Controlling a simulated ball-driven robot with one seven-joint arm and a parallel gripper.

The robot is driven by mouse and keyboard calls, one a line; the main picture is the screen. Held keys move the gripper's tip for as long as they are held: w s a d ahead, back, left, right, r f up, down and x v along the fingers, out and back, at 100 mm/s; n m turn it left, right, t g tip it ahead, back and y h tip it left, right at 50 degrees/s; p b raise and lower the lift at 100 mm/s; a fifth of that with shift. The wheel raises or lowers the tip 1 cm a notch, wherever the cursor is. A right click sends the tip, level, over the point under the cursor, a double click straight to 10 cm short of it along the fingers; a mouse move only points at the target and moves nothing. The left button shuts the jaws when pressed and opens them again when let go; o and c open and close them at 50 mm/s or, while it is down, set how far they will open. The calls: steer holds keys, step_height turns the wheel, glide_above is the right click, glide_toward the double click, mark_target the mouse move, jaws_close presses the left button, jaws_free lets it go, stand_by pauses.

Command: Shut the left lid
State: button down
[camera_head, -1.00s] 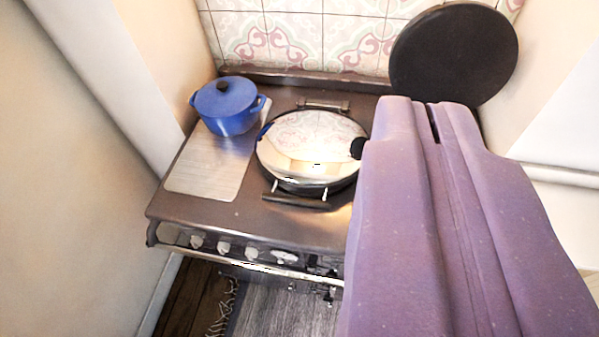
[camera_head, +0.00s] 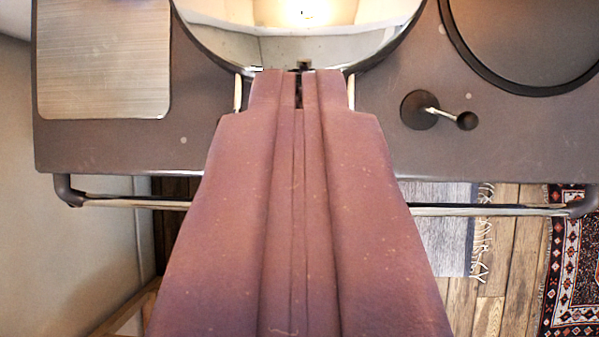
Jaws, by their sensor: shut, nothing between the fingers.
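The left lid (camera_head: 380,38), a shiny chrome dome with a dark rim, is at the top middle, cut off by the top edge. It appears to lie flat over its hotplate, dome up. My purple gripper (camera_head: 298,74) is shut and empty. Its tips overlap the lid's front rim in the picture; I cannot tell whether they touch it. The gripper hides the middle of the lid's front handle, and only two light handle brackets (camera_head: 238,93) show beside the tips.
The dark stove top (camera_head: 200,135) has a brushed metal plate (camera_head: 103,60) at left. A dark round hotplate (camera_head: 530,40) is at upper right, with a small ball-ended knob (camera_head: 434,110) before it. A front rail (camera_head: 480,211) runs along the stove's edge. Rugs (camera_head: 575,270) lie on the wooden floor.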

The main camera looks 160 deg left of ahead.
steer(key=w+f, duration=0.1)
steer(key=f, duration=0.5)
steer(key=w+f+g, duration=0.1)
steer(key=f, duration=0.5)
steer(key=w+f+g+b, duration=0.1)
steer(key=f, duration=0.5)
steer(key=shift+d+h, duration=0.15)
steer(key=shift+h, duration=0.15)
steer(key=shift+s+f+b, duration=0.25)
steer(key=shift+f+b, duration=0.05)
steer(key=shift+f, duration=0.3)
steer(key=shift+s+f+b, duration=0.2)
steer(key=shift+f+b, duration=0.05)
steer(key=shift+f, duration=0.3)
steer(key=shift+s+f, duration=0.2)
steer(key=shift+f, duration=0.25)
